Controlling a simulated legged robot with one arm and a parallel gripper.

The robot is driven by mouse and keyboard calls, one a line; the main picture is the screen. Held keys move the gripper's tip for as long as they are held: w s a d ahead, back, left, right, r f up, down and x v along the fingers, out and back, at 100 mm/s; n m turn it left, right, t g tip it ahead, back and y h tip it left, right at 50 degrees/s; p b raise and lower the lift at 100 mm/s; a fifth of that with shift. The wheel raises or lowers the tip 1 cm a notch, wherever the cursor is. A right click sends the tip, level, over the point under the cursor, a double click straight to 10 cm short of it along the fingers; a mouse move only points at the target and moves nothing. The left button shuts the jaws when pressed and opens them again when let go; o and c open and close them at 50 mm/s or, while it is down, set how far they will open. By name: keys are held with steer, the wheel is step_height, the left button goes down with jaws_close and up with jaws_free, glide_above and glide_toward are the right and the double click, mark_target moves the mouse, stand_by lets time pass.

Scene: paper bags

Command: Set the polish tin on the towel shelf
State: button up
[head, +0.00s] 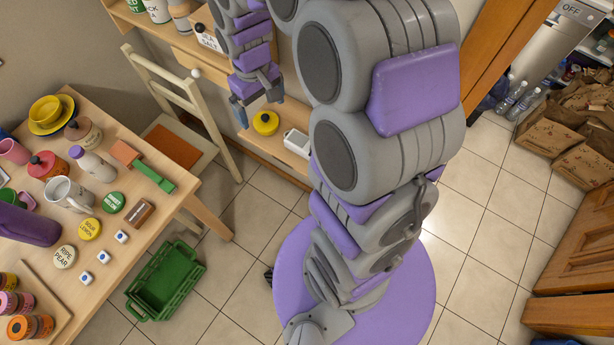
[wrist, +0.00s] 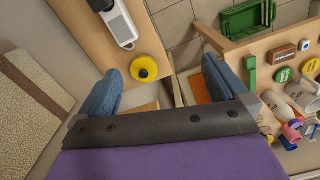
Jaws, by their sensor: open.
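A round yellow tin with a black knob (head: 266,122), which looks like the polish tin, sits on a wooden shelf (head: 287,152) by the wall. It also shows in the wrist view (wrist: 146,68), near the shelf's rounded end. My gripper (head: 258,102) is open and empty beside and above the tin in the head view. In the wrist view, my gripper (wrist: 161,70) has its two blue fingers wide apart, with the tin seen between them and beyond the tips. The tin looks untouched. I cannot tell which surface is the towel shelf; no towel is clearly visible.
A white device (wrist: 122,24) stands close to the tin. An upper shelf (head: 150,22) holds jars. A pale chair (head: 185,95) and a crowded table (head: 125,270) are at left. A green crate (head: 166,280) is on the floor. Paper bags (head: 560,145) are at right.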

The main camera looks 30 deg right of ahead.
steer(key=s+a+r+m, duration=0.1)
steer(key=s+a+r, duration=0.1)
steer(key=s, duration=1)
steer(key=s+a+r+g, duration=0.1)
steer(key=s+r, duration=0.4)
steer(key=s, duration=0.8)
steer(key=shift+a+m, duration=0.4)
steer(key=shift+a, duration=0.15)
steer(key=shift+r, duration=0.1)
steer(key=shift+c, duration=0.4)
